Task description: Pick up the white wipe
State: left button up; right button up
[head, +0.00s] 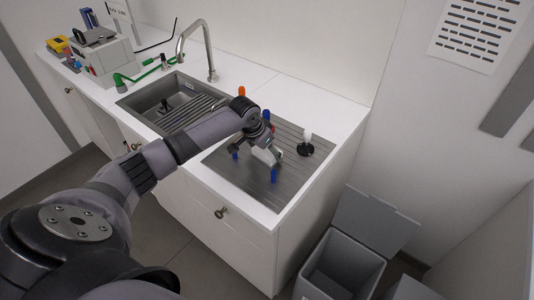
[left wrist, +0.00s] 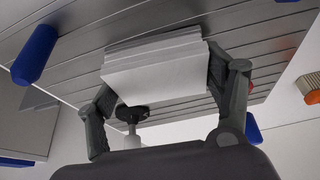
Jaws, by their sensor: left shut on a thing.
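The white wipe (left wrist: 155,74) is a folded white stack between the two fingers of my left gripper (left wrist: 163,82) in the left wrist view. The fingers press on its two opposite sides. In the head view the wipe (head: 264,156) is a small white patch, partly hidden by my left gripper (head: 262,153), over the grooved metal drainboard (head: 222,173). I cannot tell whether the wipe touches the drainboard. My right gripper is in neither view.
The sink (head: 150,103) and tap (head: 208,50) are behind left. A grey open bin (head: 342,265) stands below at the front right.

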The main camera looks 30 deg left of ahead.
aim_at(267, 150)
pick_arm(q)
jog(key=shift+c, duration=0.2)
jog(key=shift+r, duration=0.1)
jog(key=shift+r, duration=0.25)
notch_tip(267, 150, up, 19)
jog(key=b, duration=0.3)
jog(key=shift+r, duration=0.15)
